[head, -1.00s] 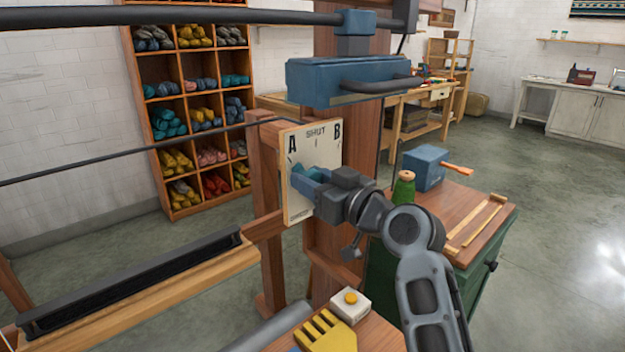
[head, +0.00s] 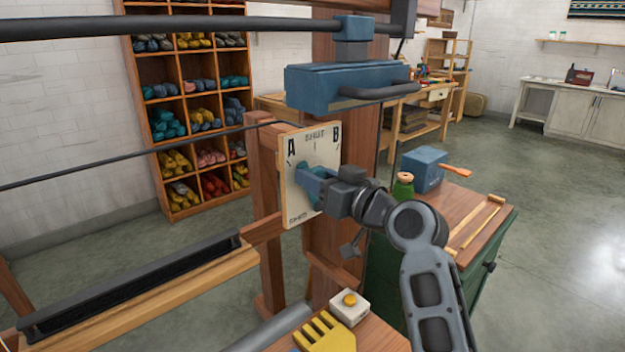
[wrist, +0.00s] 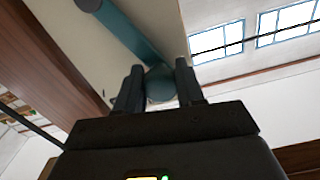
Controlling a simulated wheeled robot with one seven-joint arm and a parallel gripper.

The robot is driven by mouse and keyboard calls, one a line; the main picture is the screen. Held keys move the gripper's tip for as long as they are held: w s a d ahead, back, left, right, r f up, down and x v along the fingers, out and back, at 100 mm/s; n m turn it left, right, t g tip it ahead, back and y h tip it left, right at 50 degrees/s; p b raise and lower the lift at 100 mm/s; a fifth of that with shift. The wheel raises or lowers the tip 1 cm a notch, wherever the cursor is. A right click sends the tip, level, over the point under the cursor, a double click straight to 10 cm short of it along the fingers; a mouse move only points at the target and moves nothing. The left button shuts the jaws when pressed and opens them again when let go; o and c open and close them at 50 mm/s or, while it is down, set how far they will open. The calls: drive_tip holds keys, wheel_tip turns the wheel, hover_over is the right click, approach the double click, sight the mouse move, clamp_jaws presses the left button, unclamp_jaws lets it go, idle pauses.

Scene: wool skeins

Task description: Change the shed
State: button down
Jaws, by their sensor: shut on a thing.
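The pale shed plate (head: 300,212) is fixed upright to the wooden loom frame, marked A at its left, B at its right and SHUT at the top middle. A teal lever (head: 311,174) stands out from the plate, and my gripper (head: 322,188) hides part of it in the head view. In the wrist view the lever (wrist: 135,38) ends in a round knob (wrist: 160,84) between my two fingers (wrist: 160,88). My gripper is shut on this knob. The head view does not show clearly which mark the lever points to.
A blue box with a black handle (head: 345,82) hangs above the plate. A green cabinet (head: 487,275) at right bears a green bottle (head: 403,185) and a blue winder (head: 424,170). A yellow comb (head: 327,333) and a white button box (head: 349,305) lie in front.

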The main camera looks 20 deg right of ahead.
drive_tip(key=shift+w+d+r+m+p, duration=0.15)
drive_tip(key=shift+d+r+m, duration=0.05)
drive_tip(key=shift+d+m, duration=0.2)
drive_tip(key=shift+w+d+r+m+p, duration=0.1)
drive_tip(key=shift+d+r+m+p, duration=0.05)
drive_tip(key=shift+d+m, duration=0.25)
drive_tip(key=d+m, duration=0.1)
drive_tip(key=m, duration=0.1)
drive_tip(key=w+d+m+p, duration=0.1)
drive_tip(key=d, duration=0.1)
drive_tip(key=shift+r+m, duration=0.1)
drive_tip(key=shift+m, duration=0.3)
drive_tip(key=m, duration=0.1)
drive_tip(key=d+m, duration=0.2)
drive_tip(key=shift+w+f, duration=0.35)
drive_tip(key=shift+w+d+f+m+p, duration=0.2)
drive_tip(key=shift+d+f+m+p, duration=0.15)
drive_tip(key=shift+d+m, duration=0.4)
drive_tip(key=c, duration=0.7)
unclamp_jaws()
